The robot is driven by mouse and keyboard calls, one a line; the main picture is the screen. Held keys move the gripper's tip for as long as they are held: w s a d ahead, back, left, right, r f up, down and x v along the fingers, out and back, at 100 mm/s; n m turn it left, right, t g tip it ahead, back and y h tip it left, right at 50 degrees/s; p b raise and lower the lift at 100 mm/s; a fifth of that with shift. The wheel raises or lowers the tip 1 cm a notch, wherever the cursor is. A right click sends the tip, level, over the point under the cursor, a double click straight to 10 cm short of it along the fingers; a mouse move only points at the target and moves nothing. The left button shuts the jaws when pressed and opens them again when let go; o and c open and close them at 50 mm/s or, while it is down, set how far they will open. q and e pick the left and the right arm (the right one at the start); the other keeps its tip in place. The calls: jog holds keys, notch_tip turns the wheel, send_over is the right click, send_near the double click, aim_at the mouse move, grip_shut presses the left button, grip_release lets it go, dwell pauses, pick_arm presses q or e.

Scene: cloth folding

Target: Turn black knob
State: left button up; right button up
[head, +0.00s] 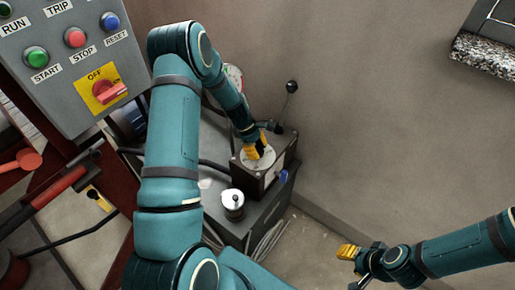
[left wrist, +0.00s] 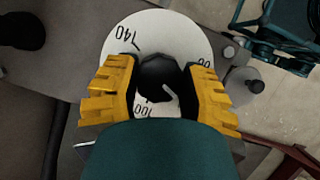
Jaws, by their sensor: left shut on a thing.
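The black knob (left wrist: 158,76) sits at the centre of a round white dial (left wrist: 185,30) with black numbers, 140 and 100 among them. A short pale mark shows on the knob. My left gripper (left wrist: 158,88) has its yellow fingers on either side of the knob and is shut on it. In the head view the left gripper (head: 255,150) reaches down onto the dial (head: 267,164) on top of a dark box (head: 272,180); its fingers mostly hide the knob there. My right gripper (head: 348,251) is at the lower right, away from the box; its finger gap is unclear.
A grey control panel (head: 60,50) with buttons and a red OFF switch (head: 108,94) stands at upper left. A black-balled lever (head: 291,88) rises behind the box. Open floor lies at lower right.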

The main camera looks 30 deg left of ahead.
pick_arm(q)
jog(key=m+g, duration=0.1)
jog(key=m, duration=0.2)
jog(key=m+g, duration=0.1)
jog(key=m, duration=0.2)
jog(key=shift+d+f+m+g, duration=0.1)
jog(key=shift+m+g, duration=0.2)
jog(key=m+g+y, duration=0.1)
jog(key=m, duration=0.5)
jog(key=shift+g+y+b, duration=0.4)
jog(key=m+y, duration=0.1)
jog(key=m, duration=0.2)
jog(key=m+y, duration=0.1)
jog(key=m, duration=0.2)
jog(key=shift+s+m+g, duration=0.1)
jog(key=shift+m+g, duration=0.2)
jog(key=shift+g, duration=0.1)
jog(key=m+y, duration=0.1)
jog(key=m, duration=0.1)
jog(key=m+y, duration=0.1)
jog(key=m, duration=0.2)
jog(key=shift+m+y, duration=0.3)
jog(key=o, duration=1.2)
jog(key=shift+t, duration=0.3)
